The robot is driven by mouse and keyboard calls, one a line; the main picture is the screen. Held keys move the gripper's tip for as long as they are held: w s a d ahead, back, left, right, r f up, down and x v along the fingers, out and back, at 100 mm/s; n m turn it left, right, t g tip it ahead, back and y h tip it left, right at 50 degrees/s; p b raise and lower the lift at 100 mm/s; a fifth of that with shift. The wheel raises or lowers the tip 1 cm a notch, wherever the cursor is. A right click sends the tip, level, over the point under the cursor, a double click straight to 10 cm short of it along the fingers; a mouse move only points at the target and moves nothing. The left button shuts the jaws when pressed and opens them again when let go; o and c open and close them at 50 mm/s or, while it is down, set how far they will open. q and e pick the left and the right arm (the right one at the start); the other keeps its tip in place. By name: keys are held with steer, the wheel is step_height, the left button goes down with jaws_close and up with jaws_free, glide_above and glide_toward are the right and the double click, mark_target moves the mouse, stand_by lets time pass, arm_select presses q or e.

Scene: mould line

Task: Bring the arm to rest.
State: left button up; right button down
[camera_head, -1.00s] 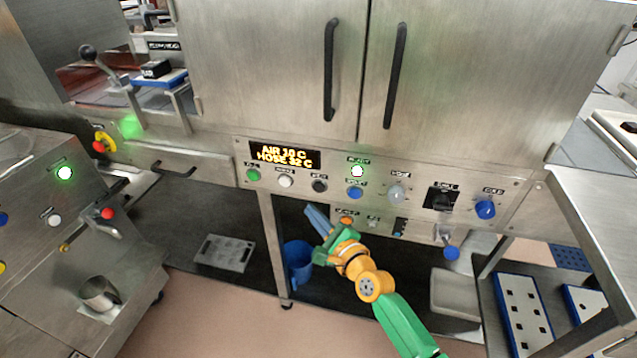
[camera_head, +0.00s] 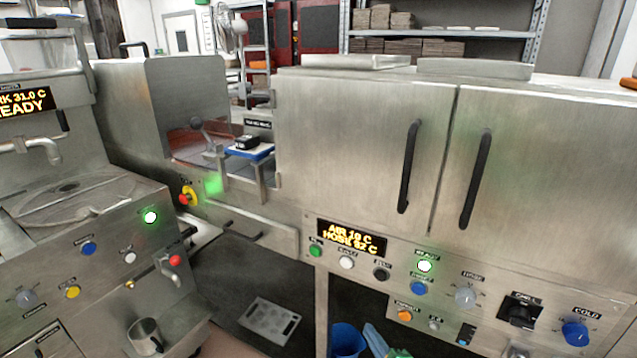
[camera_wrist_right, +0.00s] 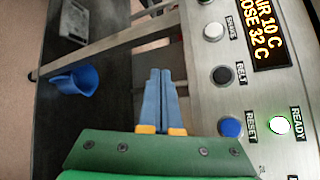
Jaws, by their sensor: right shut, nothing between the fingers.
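My right gripper (camera_head: 375,343) shows only by its blue fingers at the bottom edge of the head view, in front of the cabinet's underside. In the right wrist view its two blue fingers (camera_wrist_right: 160,100) lie side by side, shut with nothing between them. They point toward the dark shelf below the control panel and look clear of it. The green gripper body (camera_wrist_right: 150,152) fills the bottom of that view. My left gripper is in neither view.
The steel cabinet's control panel (camera_head: 480,310) with buttons and knobs is close to the right gripper. A blue jug (camera_head: 347,340) stands below it and also shows in the wrist view (camera_wrist_right: 75,80). A machine with a steel cup (camera_head: 145,335) stands at left.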

steer(key=s+d+f+n+g+h, duration=0.1)
steer(key=s+f+n+g, duration=0.4)
steer(key=s+f, duration=0.5)
steer(key=s+f+n+g+h, duration=0.1)
steer(key=s+f+n+g, duration=0.2)
steer(key=s+f+n, duration=0.7)
steer(key=s+d+f+n+g, duration=0.1)
steer(key=s+f+n+g, duration=0.2)
steer(key=s, duration=0.7)
steer(key=s+d+f+n+g+h, duration=0.1)
steer(key=s+f+n+g, duration=0.2)
steer(key=s, duration=0.8)
step_height(320, 180, down, 5)
steer(key=shift+r+n, duration=0.1)
steer(key=shift+n, duration=1.1)
steer(key=shift+d, duration=0.1)
